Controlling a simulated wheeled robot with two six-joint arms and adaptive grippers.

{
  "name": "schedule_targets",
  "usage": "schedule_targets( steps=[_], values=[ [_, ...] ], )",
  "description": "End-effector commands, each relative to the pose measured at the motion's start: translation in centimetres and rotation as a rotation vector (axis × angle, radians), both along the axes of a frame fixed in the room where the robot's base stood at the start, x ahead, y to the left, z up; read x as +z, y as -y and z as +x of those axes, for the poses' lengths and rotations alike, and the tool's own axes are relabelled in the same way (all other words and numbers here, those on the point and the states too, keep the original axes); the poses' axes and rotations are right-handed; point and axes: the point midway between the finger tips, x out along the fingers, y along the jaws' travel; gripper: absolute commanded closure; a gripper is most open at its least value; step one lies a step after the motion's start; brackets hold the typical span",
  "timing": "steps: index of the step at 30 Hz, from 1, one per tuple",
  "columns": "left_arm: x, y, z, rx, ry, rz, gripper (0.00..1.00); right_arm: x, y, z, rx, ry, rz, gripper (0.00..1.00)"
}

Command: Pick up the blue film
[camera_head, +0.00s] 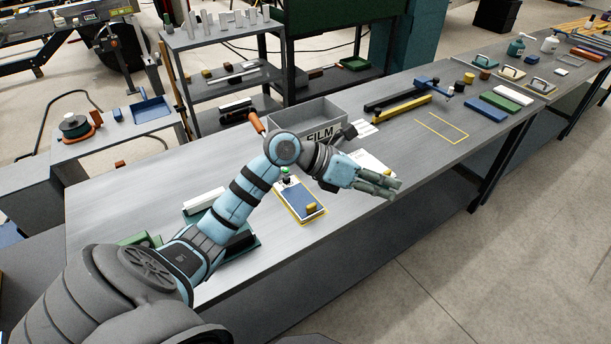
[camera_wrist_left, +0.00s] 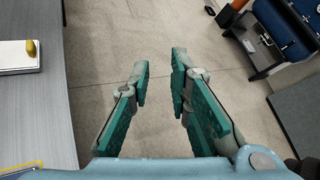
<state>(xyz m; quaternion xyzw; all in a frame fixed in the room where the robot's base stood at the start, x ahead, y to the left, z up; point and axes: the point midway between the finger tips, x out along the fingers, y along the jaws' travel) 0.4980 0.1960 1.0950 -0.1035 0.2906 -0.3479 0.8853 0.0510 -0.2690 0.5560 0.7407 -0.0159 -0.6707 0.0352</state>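A flat blue sheet (camera_head: 300,199), which looks like the blue film, lies on a yellow-edged board on the grey bench in the head view. A small yellow knob (camera_head: 310,208) sits on its near right part. My left gripper (camera_head: 394,189) is to the right of this board, over the bench's front edge. In the left wrist view its two green-padded fingers (camera_wrist_left: 160,72) are apart, with only bare floor between them. It is open and empty. The blue sheet cannot be made out in the wrist view. My right gripper is in neither view.
A grey bin marked FILM (camera_head: 318,117) stands behind my left arm. Blue (camera_head: 486,110), green (camera_head: 506,101) and white (camera_head: 513,95) bars lie farther right, near a yellow outline (camera_head: 441,128). A pale board (camera_wrist_left: 18,60) with a yellow knob shows in the wrist view.

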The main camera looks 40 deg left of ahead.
Motion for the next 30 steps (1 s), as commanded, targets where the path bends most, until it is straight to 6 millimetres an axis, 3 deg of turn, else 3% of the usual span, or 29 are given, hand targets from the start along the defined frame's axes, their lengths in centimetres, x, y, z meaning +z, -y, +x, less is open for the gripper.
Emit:
schedule_targets(
  steps=[1,3,6,8,15,18,23,28,30],
  values=[
    [-1.9,-4.2,0.2,0.021,-0.094,0.212,0.82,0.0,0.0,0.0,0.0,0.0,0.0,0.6],
    [-3.8,-10.5,-1.0,0.073,-0.266,0.459,0.82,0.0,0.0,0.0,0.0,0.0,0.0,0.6],
    [-4.1,-16.2,-3.3,0.146,-0.452,0.636,0.82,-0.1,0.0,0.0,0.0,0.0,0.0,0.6],
    [-4.4,-17.7,-4.1,0.17,-0.51,0.679,0.82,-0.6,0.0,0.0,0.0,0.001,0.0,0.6],
    [-10.8,-17.8,-3.2,0.174,-0.536,0.693,0.82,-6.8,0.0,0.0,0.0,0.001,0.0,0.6],
    [-12.6,-17.6,-2.6,0.175,-0.535,0.693,0.82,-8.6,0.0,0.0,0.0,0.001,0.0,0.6],
    [-13.7,-17.5,-2.2,0.174,-0.535,0.694,0.82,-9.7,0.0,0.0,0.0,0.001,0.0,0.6],
    [-16.6,-17.5,-1.9,0.174,-0.537,0.693,0.82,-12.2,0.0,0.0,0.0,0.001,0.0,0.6],
    [-17.5,-17.4,-1.6,0.173,-0.539,0.692,0.82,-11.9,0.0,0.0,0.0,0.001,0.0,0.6]
  ],
)
